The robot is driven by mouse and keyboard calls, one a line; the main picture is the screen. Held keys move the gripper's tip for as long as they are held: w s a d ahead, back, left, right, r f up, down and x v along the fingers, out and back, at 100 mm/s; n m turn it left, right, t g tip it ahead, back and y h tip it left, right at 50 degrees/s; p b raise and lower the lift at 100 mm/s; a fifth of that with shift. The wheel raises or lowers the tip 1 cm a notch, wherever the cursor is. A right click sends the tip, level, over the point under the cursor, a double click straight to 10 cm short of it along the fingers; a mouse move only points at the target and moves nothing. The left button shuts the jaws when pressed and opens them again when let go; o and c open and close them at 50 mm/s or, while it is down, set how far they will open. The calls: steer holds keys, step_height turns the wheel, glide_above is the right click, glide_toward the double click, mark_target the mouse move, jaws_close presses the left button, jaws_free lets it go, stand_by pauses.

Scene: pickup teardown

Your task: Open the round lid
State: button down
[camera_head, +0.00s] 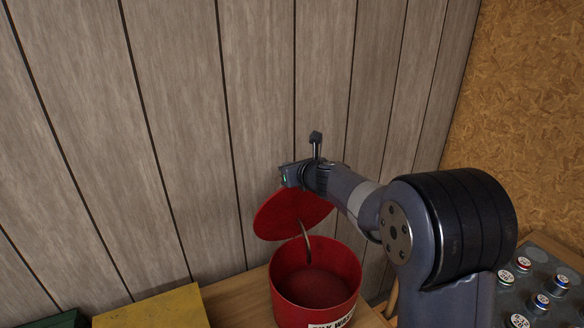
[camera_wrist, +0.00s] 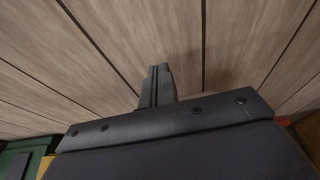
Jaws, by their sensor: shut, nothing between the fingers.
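The round lid (camera_head: 292,214) is red and stands tilted up at the back of the red round bin (camera_head: 318,296) in the head view. A curved metal piece (camera_head: 305,243) shows between the lid and the bin. The bin's inside is visible through its open top. My gripper (camera_head: 284,177) is just above the lid's upper edge, near the wall; I cannot tell whether it touches the lid. In the wrist view my gripper's fingers (camera_wrist: 158,84) are together with nothing between them, pointing at the wood-panelled wall.
A yellow box (camera_head: 152,308) stands left of the bin, with a green box (camera_head: 52,320) farther left. A grey tray of several small capped jars (camera_head: 543,302) is at the right. The panelled wall (camera_head: 180,130) is close behind the lid.

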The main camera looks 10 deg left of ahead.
steer(key=shift+s+f, duration=0.2)
steer(key=shift+f, duration=0.55)
steer(key=w+r+b+v, duration=0.1)
steer(key=v, duration=1)
steer(key=g+h+b, duration=0.2)
steer(key=g+h, duration=0.2)
steer(key=g, duration=0.3)
glide_above(295, 204)
steer(key=d, duration=0.2)
step_height(295, 204, down, 5)
steer(key=shift+w+d+f, duration=0.1)
steer(key=shift+d+f, duration=0.05)
